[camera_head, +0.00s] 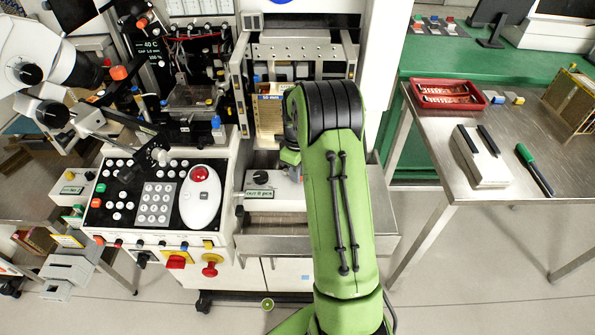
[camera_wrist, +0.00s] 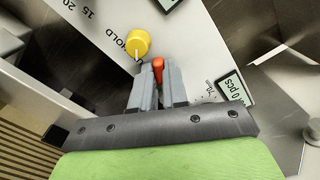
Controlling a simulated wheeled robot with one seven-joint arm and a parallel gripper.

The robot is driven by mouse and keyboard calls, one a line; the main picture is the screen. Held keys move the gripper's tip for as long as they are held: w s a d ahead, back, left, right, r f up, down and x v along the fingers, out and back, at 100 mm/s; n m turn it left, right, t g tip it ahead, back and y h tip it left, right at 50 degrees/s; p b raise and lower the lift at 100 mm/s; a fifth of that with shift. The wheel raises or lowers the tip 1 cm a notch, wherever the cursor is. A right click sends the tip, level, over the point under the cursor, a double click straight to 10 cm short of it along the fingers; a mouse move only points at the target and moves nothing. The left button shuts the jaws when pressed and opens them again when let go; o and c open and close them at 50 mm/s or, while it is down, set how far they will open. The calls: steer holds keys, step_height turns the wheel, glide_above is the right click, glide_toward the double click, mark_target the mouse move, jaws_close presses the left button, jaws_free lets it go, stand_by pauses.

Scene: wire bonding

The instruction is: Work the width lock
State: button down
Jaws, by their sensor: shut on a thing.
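My gripper (camera_wrist: 152,76) is shut on a small orange-red handle (camera_wrist: 159,66) on a pale panel in the wrist view. The handle's tip shows between and just past the two grey fingers; its lower part is hidden by them. I cannot tell how far it is turned. In the head view my gripper (camera_head: 289,157) is low at the machine's output box (camera_head: 270,188), mostly hidden by my arm.
A small display (camera_wrist: 235,92) reading 0 pcs lies right of the fingers in the wrist view. A control panel with a keypad (camera_head: 158,203) is left in the head view. A steel table (camera_head: 440,160) with a red tray (camera_head: 447,84) stands at right.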

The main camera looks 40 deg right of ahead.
mark_target(284, 185)
steer(key=m, duration=0.1)
steer(key=a+m+p, duration=0.1)
steer(key=m, duration=0.1)
steer(key=shift+s+a+m, duration=0.1)
steer(key=shift+s+m, duration=0.05)
steer(key=shift+m, duration=0.15)
steer(key=m, duration=0.1)
steer(key=a+m, duration=0.1)
steer(key=shift+m, duration=0.3)
steer(key=m, duration=0.2)
steer(key=a+m+p, duration=0.1)
steer(key=shift+w, duration=0.25)
steer(key=shift+w+a+m+p, duration=0.15)
steer(key=shift+a+m, duration=0.05)
steer(key=shift+m, duration=0.55)
steer(key=shift+w+a+m+p, duration=0.1)
steer(key=shift+a+m+p, duration=0.1)
steer(key=shift+m, duration=0.55)
steer(key=c, duration=1.1)
jaws_free()
steer(key=shift+c, duration=0.2)
